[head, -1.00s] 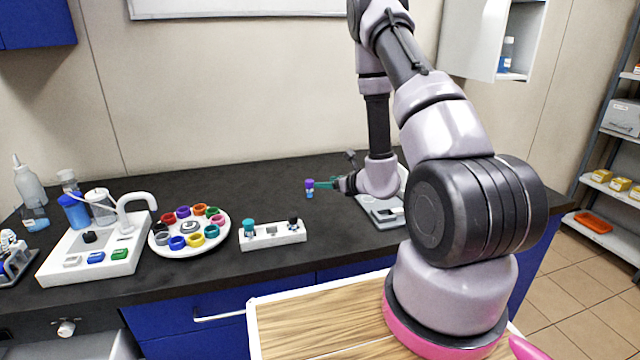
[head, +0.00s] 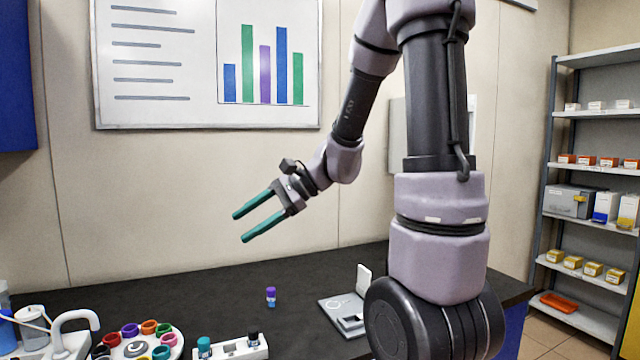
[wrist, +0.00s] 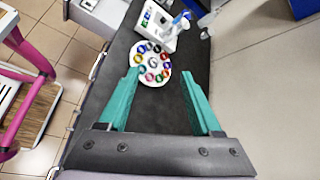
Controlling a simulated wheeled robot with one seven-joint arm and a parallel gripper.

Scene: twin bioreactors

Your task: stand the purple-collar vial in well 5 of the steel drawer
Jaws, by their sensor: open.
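The purple-collar vial (head: 271,297), with a purple top and a blue lower part, stands upright on the dark bench, in the middle of the head view. I do not make it out in the wrist view. My gripper (head: 241,227) is open and empty, raised well above the bench and apart from the vial, its teal fingers pointing left. In the wrist view its fingers (wrist: 160,75) are spread with nothing between them. I cannot identify the steel drawer or its well 5 in the current views.
A white carousel (head: 178,348) with coloured rings sits on the bench at left; it also shows in the wrist view (wrist: 153,64). A white rack (head: 240,349) holds teal- and black-capped vials. A pale flat device (head: 342,312) stands right of the vial. Bench around the vial is clear.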

